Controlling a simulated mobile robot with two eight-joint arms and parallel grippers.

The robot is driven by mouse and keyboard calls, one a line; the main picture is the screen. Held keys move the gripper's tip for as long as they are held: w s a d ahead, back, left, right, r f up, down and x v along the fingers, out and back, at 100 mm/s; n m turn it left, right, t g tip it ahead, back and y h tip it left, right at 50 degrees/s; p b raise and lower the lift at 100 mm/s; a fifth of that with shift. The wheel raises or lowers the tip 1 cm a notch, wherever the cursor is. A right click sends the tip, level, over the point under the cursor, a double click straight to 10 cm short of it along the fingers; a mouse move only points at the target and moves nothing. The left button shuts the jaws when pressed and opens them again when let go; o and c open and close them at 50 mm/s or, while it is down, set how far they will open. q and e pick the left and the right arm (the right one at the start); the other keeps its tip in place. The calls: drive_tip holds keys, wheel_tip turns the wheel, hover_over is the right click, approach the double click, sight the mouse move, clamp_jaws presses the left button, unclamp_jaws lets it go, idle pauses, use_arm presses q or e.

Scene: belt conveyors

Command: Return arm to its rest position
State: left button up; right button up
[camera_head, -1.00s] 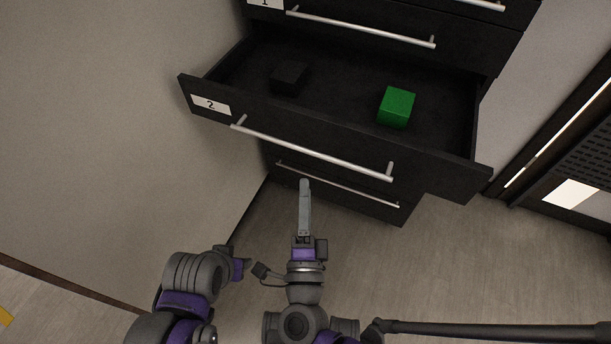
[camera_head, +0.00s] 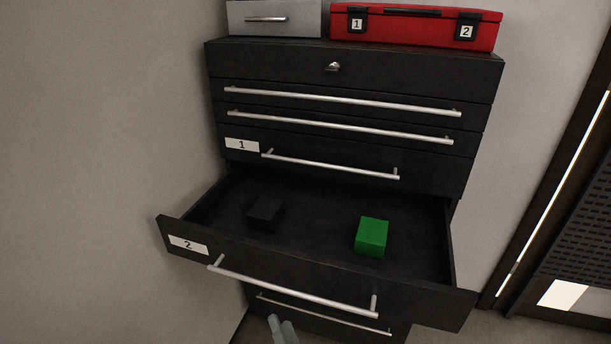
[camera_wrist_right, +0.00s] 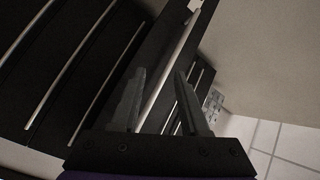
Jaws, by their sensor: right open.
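My right gripper (camera_head: 282,330) shows only its fingertips at the bottom edge of the head view, in front of the lower drawers. In the right wrist view the right gripper (camera_wrist_right: 158,100) is open, with nothing between its two fingers. A drawer handle and drawer fronts lie beyond the fingers there. The rest of the right arm is out of the head view. My left gripper is not in view.
The drawer labelled 2 (camera_head: 188,244) stands pulled out, holding a green cube (camera_head: 371,236) and a black cube (camera_head: 265,213). The cabinet (camera_head: 350,80) carries a red case (camera_head: 415,27) and a grey box (camera_head: 274,18). A wall is at the left.

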drive_tip(key=s+d+f+n+g+h, duration=0.35)
drive_tip(key=s+d+f+g, duration=0.3)
drive_tip(key=d, duration=0.45)
drive_tip(key=s+d+f+n+g+h, duration=0.3)
drive_tip(key=s+d+f+n+g, duration=0.25)
drive_tip(key=d, duration=0.55)
use_arm(q)
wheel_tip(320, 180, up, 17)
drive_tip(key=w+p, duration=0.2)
drive_tip(key=p, duration=1.3)
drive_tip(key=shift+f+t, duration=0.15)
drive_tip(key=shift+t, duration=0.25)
use_arm(e)
wheel_tip(320, 180, up, 15)
drive_tip(key=w+m, duration=0.1)
drive_tip(key=w, duration=0.1)
drive_tip(key=shift+m, duration=0.4)
drive_tip(key=shift+a+r, duration=0.1)
